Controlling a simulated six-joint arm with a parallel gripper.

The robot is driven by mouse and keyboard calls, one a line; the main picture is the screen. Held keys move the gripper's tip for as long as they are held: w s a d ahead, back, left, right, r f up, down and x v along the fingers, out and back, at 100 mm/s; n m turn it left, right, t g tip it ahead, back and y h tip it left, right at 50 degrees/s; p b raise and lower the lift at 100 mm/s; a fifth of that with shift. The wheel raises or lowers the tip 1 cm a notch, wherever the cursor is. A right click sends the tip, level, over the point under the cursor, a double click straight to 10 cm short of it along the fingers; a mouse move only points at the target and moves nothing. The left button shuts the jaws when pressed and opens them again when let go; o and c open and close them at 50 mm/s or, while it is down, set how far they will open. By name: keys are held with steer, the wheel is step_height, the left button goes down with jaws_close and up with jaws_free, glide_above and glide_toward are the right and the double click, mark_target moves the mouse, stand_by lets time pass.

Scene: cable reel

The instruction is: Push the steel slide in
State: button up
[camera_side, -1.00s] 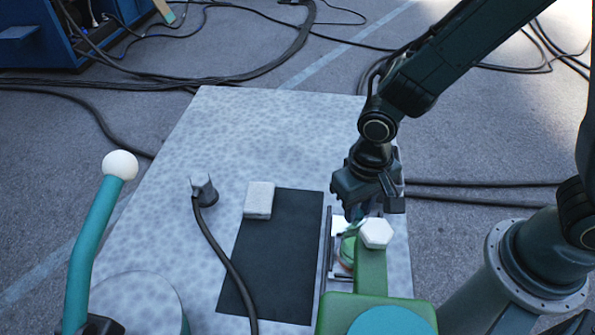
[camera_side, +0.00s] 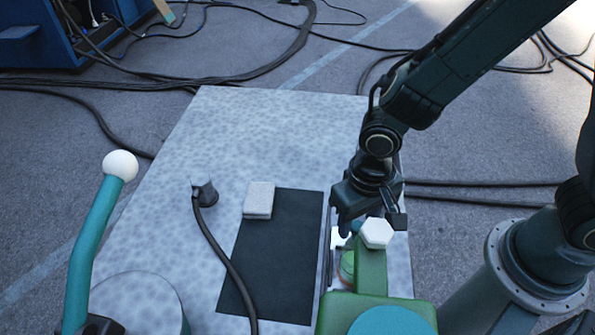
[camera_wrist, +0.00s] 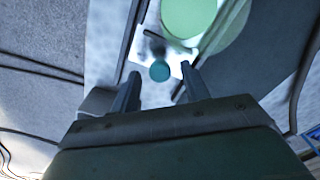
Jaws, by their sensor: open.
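The steel slide (camera_wrist: 147,46) is a bright flat plate with a round teal knob (camera_wrist: 160,71) near its end. In the side view only a small bright part of the slide (camera_side: 339,240) shows; the gripper and a green post hide the rest. My gripper (camera_wrist: 160,82) points down over the slide's knob end. Its two fingers are apart, one on either side of the knob in the wrist view, with nothing held. I cannot tell whether a finger touches the knob. In the side view the gripper (camera_side: 366,220) is low at the table's right side.
A green post with a white hexagonal cap (camera_side: 377,233) stands close in front of the gripper. A pale green disc (camera_wrist: 188,15) lies beside the slide.

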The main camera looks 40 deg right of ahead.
steer(key=shift+r, duration=0.15)
step_height(320, 180, up, 14)
steer(key=shift+f, duration=0.2)
stand_by(0.6)
steer(key=shift+w+a, duration=0.1)
steer(key=shift+w+a+f+n+g+h, duration=0.15)
steer(key=shift+w+a+n+g+h, duration=0.25)
steer(key=shift+w+n+g, duration=0.45)
steer(key=shift+w+a+f+n+g+h, duration=0.25)
steer(key=shift+w+a+n+g, duration=0.25)
steer(key=shift+w+n, duration=0.75)
steer(key=shift+w+a+f+n+g+h, duration=0.1)
steer(key=shift+w+a+n+g+h, duration=0.4)
steer(key=shift+n, duration=1)
steer(key=shift+d+f, duration=0.1)
steer(key=shift+f, duration=0.05)
steer(key=shift+s+x, duration=0.2)
steer(key=shift+x, duration=6.6)
